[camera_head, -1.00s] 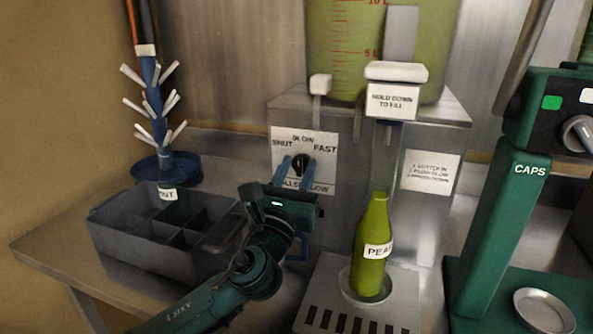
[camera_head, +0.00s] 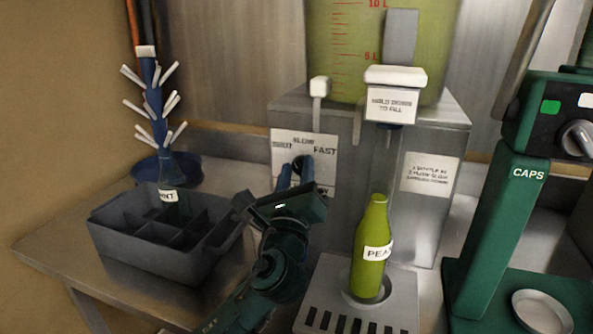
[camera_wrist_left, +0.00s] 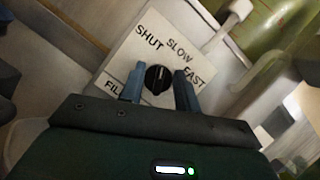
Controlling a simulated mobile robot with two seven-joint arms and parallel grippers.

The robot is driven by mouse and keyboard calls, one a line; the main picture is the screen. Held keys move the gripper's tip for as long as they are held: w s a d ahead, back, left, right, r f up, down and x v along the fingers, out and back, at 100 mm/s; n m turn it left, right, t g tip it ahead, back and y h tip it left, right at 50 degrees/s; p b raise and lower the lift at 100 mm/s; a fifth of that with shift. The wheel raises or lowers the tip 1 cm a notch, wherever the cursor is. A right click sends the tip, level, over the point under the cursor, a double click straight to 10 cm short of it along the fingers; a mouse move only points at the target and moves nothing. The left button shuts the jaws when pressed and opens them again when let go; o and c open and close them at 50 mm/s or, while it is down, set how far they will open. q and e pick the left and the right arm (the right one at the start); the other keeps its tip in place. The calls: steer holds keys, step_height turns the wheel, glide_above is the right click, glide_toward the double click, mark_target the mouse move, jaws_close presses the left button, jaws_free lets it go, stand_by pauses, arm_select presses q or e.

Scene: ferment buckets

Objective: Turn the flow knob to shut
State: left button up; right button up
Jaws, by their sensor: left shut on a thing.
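The flow knob (camera_wrist_left: 157,78) is black and round, on a white panel (camera_wrist_left: 125,55) marked SHUT, SLOW and FAST. In the left wrist view its pale pointer mark points up, roughly between SHUT and SLOW. In the head view the panel (camera_head: 318,147) is on the front of the grey filler, and the knob is mostly hidden by my fingers. My left gripper (camera_head: 293,168) is shut on the knob, its two blue fingers on either side of it, also seen in the left wrist view (camera_wrist_left: 159,86). The gripper is tilted. My right gripper is not in view.
A green bottle (camera_head: 373,250) stands under the filler's spout, right of my arm. A dark divided crate (camera_head: 160,255) is at left, near a bottle tree (camera_head: 152,100). A green capping machine (camera_head: 510,220) stands at right.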

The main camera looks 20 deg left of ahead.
arm_select(q)
steer(key=shift+n+g+y+p, duration=0.5)
steer(key=shift+n+y, duration=0.4)
steer(key=shift+n, duration=1.2)
steer(key=shift+n+g, duration=0.3)
steer(key=o, duration=1)
steer(key=shift+c, duration=0.2)
steer(key=b+v, duration=0.2)
steer(key=v, duration=1.1)
steer(key=shift+f, duration=0.15)
